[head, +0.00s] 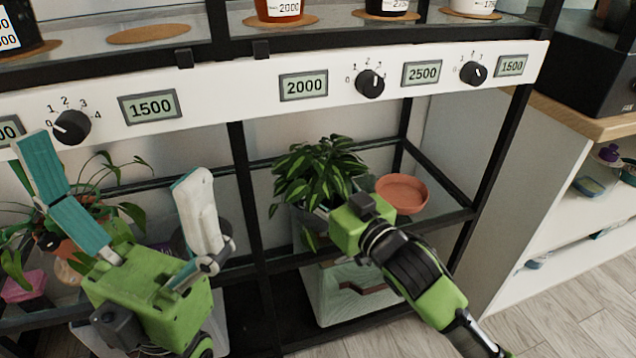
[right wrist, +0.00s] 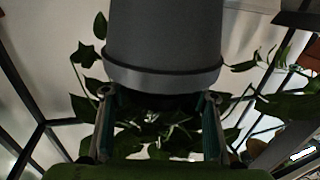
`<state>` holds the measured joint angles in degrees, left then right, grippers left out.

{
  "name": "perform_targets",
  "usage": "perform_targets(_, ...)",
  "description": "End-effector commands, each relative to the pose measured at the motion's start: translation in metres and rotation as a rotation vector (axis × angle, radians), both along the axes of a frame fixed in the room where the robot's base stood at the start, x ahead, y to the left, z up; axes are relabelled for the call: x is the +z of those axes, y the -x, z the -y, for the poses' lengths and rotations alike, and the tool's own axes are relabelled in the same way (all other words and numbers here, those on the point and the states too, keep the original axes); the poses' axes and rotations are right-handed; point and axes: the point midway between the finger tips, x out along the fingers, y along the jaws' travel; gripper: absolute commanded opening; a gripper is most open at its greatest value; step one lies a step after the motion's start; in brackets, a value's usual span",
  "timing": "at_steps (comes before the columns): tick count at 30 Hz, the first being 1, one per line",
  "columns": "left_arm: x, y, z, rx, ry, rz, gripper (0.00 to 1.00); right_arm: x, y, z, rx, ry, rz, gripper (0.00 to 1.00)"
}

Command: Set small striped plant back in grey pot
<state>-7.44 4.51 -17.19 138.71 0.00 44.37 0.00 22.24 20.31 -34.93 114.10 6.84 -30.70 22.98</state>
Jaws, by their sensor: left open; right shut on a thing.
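The small striped plant (head: 315,172), green leaves with pale stripes, stands on the lower rack shelf in the head view; its leaves also show in the right wrist view (right wrist: 150,148). The grey pot (head: 307,232) is right under the leaves, partly hidden by my right gripper; it fills the top of the right wrist view (right wrist: 163,40). My right gripper (right wrist: 159,108) is shut on the plant, its fingers on either side beside the pot's rim. How deep the plant sits is hidden. My left gripper (head: 115,168) is open and empty, raised at the left.
A terracotta saucer (head: 402,192) stands right of the plant. A trailing plant (head: 115,212) and a pink pot (head: 24,286) are behind my left gripper. The rack's white control panel (head: 230,92) and black posts hem in the shelf. A white cabinet (head: 540,215) stands to the right.

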Motion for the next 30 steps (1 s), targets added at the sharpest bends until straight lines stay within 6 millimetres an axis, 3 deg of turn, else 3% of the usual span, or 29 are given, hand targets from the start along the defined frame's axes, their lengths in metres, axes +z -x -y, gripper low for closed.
perform_targets(10, 0.0, 0.0, 0.0, 0.0, 0.0, -0.002, 0.97, -0.006, 0.0, 0.0, 0.0, -0.001, 0.0, 0.28)
perform_targets(11, 0.0, 0.0, 0.0, 0.0, 0.0, -0.002, 0.97, -0.007, 0.0, 0.0, 0.0, -0.001, -0.001, 0.58)
perform_targets(12, 0.0, 0.0, 0.0, 0.0, 0.0, -0.002, 0.97, -0.006, 0.0, 0.0, 0.0, 0.0, 0.0, 0.69)
perform_targets(26, -0.001, 0.0, 0.0, -0.001, 0.0, -0.002, 0.97, 0.002, 0.0, 0.0, 0.0, 0.0, 0.004, 0.7)
perform_targets(30, 0.001, 0.0, -0.001, 0.0, 0.002, -0.024, 0.97, 0.001, 0.02, 0.013, 0.0, 0.001, -0.004, 0.7)
